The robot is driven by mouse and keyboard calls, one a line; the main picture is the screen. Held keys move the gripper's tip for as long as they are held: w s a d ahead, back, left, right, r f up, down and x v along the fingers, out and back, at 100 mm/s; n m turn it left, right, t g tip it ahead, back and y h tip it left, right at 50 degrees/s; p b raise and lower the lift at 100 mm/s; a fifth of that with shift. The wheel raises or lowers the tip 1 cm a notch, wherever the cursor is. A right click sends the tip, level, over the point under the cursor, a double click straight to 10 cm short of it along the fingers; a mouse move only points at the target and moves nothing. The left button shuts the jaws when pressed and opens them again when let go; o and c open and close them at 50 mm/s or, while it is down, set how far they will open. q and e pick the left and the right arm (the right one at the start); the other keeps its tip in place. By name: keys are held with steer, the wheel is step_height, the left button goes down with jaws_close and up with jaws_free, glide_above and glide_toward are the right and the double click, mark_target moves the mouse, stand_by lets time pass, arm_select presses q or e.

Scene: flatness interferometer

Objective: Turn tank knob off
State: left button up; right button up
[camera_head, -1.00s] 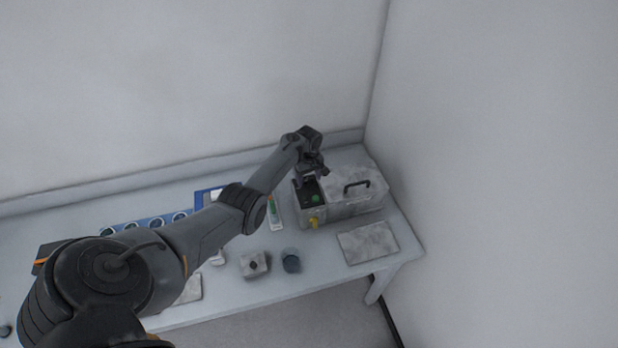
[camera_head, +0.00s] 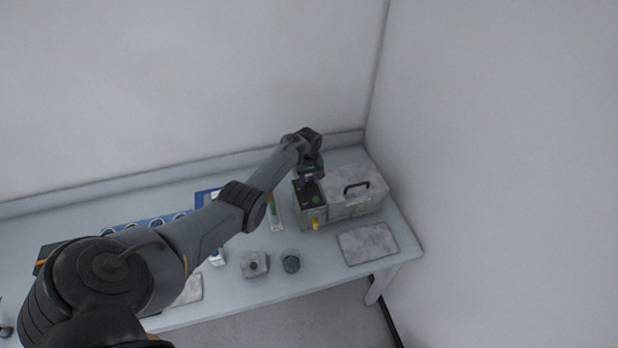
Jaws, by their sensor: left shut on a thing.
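The tank (camera_head: 352,206) is a grey box with a black handle on its lid, at the right end of the table. Its left part has a dark control panel (camera_head: 307,194) with a green round spot (camera_head: 316,199) and a yellow spout-like part (camera_head: 315,224) on the front. My left gripper (camera_head: 308,180) points down at the back of the dark panel. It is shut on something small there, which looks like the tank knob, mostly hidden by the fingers. My right gripper is not in view.
A flat grey plate (camera_head: 367,243) lies in front of the tank. A small grey block (camera_head: 254,264) and a dark round cup (camera_head: 291,262) stand near the front edge. A row of round items (camera_head: 155,222) lies behind my arm.

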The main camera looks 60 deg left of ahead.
arm_select(q)
steer(key=m, duration=0.3)
steer(key=shift+m+p, duration=0.3)
steer(key=shift+m, duration=0.1)
steer(key=m, duration=0.4)
steer(key=shift+m, duration=0.3)
steer(key=m, duration=0.4)
steer(key=m+b, duration=0.1)
steer(key=m, duration=0.4)
steer(key=shift+m, duration=0.3)
steer(key=o, duration=1.1)
steer(key=shift+c, duration=0.2)
steer(key=shift+r, duration=0.1)
